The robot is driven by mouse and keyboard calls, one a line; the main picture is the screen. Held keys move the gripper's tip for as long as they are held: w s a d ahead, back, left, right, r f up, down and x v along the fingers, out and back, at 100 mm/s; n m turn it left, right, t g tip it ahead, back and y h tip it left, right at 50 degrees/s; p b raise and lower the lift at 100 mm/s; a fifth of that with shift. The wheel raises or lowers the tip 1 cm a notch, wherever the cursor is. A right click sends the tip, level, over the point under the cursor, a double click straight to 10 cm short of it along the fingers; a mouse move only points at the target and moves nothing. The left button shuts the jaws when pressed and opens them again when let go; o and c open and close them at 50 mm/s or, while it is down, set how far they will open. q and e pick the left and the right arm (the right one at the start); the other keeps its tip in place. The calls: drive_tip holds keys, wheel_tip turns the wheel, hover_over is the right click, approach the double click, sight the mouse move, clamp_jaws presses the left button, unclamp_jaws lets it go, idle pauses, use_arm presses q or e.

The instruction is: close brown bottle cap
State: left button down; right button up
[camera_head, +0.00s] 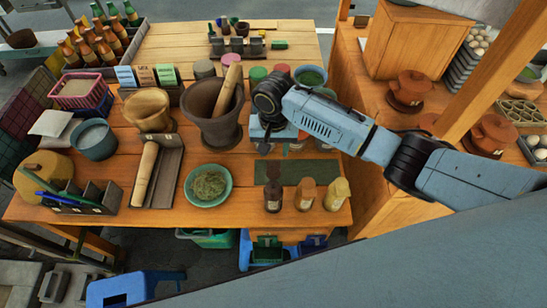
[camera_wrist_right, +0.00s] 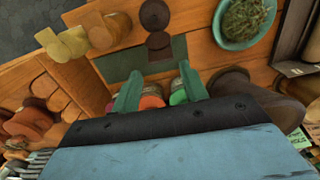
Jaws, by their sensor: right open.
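The dark brown bottle (camera_head: 272,199) stands upright near the front edge of the wooden table. It also shows at the top of the right wrist view (camera_wrist_right: 157,15), with its dark top (camera_wrist_right: 158,41) toward my fingers. I cannot tell how its cap sits. My right gripper (camera_head: 266,146) is above the table, behind the green mat and the bottle as the head view shows it. In the right wrist view its green fingers (camera_wrist_right: 160,88) are spread, with nothing held between them. My left gripper is not in view.
An orange-brown bottle (camera_head: 305,196) and a yellow bottle (camera_head: 337,194) stand right of the dark one. A green mat (camera_head: 296,170) lies behind them. A bowl of herbs (camera_head: 208,186) and a large mortar (camera_head: 211,120) stand to the left. Several lidded jars sit near my right gripper.

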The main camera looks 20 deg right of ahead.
sight(273, 161)
drive_tip(key=shift+f, duration=2.65)
clamp_jaws()
